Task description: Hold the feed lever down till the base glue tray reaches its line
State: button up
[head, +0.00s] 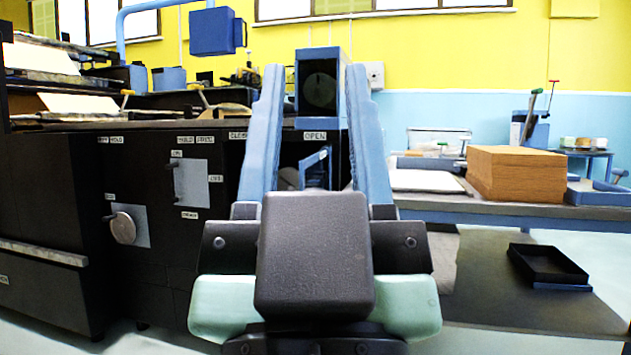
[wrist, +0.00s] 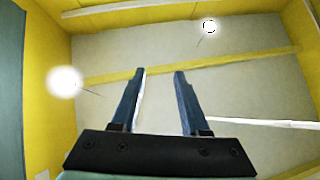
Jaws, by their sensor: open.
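My gripper (head: 316,68) points up in the middle of the head view, its two blue fingers apart and nothing visible between them. In the wrist view the open gripper (wrist: 160,72) faces the ceiling, with no task object in sight. A black machine (head: 60,185) with small white labels fills the left of the head view. A grey plate (head: 195,183) on its front carries a dark upright handle. Yellow-tipped levers (head: 127,93) stand on its top. I cannot tell which one is the feed lever. I cannot make out the base glue tray or its line.
A blue-framed opening (head: 320,85) shows between my fingers. A bench at right holds a brown stack (head: 515,173) and white sheets (head: 427,181). A black tray (head: 548,265) lies on the lower shelf. A blue box (head: 212,32) hangs at upper left. Lamps (wrist: 209,27) light the ceiling.

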jog(key=shift+c, duration=0.2)
jog(key=shift+r, duration=0.1)
jog(key=shift+c, duration=1.2)
jog(key=shift+r+p, duration=0.3)
jog(key=shift+p, duration=0.05)
jog(key=shift+c, duration=1.2)
notch_tip(320, 180, up, 53)
jog(key=p, duration=5.3)
jog(key=shift+r, duration=0.2)
grip_shut()
jog(key=shift+f, duration=0.15)
